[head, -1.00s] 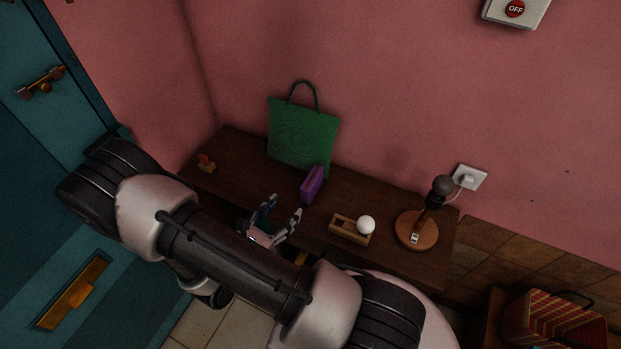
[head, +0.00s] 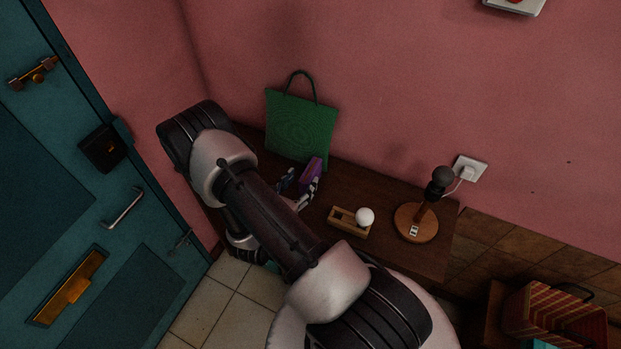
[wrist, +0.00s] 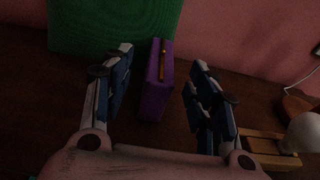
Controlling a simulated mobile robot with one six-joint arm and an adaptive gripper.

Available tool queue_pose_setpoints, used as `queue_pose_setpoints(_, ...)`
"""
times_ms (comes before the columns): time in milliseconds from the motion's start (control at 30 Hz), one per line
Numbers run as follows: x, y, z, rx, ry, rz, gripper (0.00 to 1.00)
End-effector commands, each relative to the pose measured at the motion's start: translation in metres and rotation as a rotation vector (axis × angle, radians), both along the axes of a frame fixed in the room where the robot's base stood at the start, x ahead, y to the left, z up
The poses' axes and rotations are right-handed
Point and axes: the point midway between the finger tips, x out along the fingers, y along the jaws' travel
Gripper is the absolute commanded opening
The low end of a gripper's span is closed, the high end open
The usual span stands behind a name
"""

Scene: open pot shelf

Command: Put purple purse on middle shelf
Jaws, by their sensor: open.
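The purple purse (head: 311,170) stands upright on the dark wooden table, just in front of a green bag. In the wrist view the purse (wrist: 156,85) is a narrow purple block with a gold-coloured strip on top. My gripper (head: 299,184) is open at the purse. My arm hides part of the table and the purse's lower front in the head view. No shelf can be made out.
The green bag (head: 300,125) stands behind the purse against the pink wall. A wooden holder (head: 346,222) with a white ball (head: 365,217) and a lamp (head: 416,221) stand to the right. A striped basket (head: 556,312) is at lower right. A teal door (head: 60,200) is at left.

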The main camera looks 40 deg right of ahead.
Motion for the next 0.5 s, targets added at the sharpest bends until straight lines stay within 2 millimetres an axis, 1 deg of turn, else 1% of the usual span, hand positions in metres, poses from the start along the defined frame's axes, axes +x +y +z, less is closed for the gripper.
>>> queue_pose_setpoints(67,0.002,-0.007,-0.002,-0.001,-0.001,-0.002,0.53)
queue_pose_setpoints(300,0.013,-0.039,-0.009,0.0,-0.002,-0.005,0.53)
queue_pose_setpoints(400,0.016,-0.046,-0.01,-0.001,-0.001,-0.001,0.53)
queue_pose_setpoints(500,0.017,-0.048,-0.01,-0.001,0.0,0.0,0.53)
